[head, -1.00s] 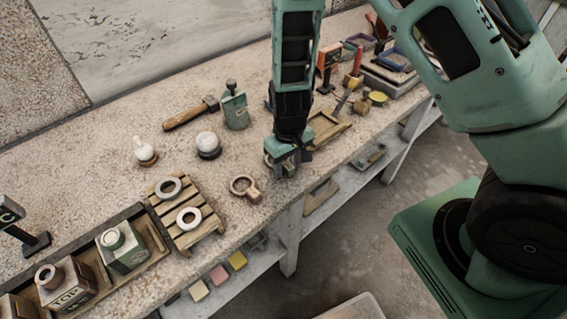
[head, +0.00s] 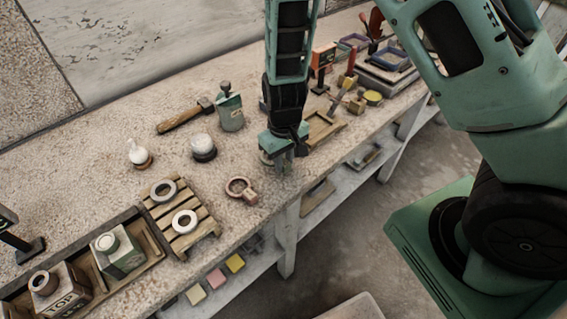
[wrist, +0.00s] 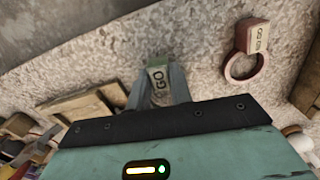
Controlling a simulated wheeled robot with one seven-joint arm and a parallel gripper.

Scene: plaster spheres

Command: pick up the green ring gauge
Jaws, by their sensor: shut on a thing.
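My gripper (wrist: 160,82) is shut on the green ring gauge (wrist: 158,64) in the wrist view. The gauge's green end and a pale label reading GO show between the fingers. Its ring is hidden behind the fingers and gripper body. In the head view my gripper (head: 284,164) is low at the front edge of the speckled bench, right of a pinkish-brown ring gauge (head: 240,190). The held gauge is too small to make out there. I cannot tell whether it touches the bench.
A wooden tray (head: 322,131) is close on the right. The bench edge is close in front.

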